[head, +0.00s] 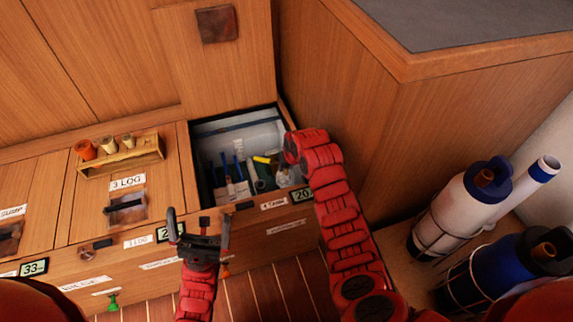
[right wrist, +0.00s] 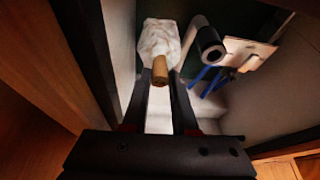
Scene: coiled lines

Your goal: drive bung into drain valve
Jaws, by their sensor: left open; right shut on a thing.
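My right gripper (right wrist: 160,82) is shut on a small tan, cork-like bung (right wrist: 159,66), which stands out between the fingertips. A crumpled white thing (right wrist: 158,38) is just beyond the bung; I cannot tell whether they touch. In the head view my right arm reaches over the right edge of an open locker (head: 234,127), and the bung cannot be made out there. A dark-ended tube with a round hole (right wrist: 210,45) is to the right of the bung; I cannot tell whether it is the drain valve. My left gripper (head: 199,228) is open and empty in front of the locker.
The locker holds blue-handled tools (head: 238,168) and a yellow item (head: 262,159); its walls are close around my right gripper. A wooden rack (head: 122,160) with several plugs stands to the left. White (head: 461,207) and blue (head: 505,272) cylinders stand at the right.

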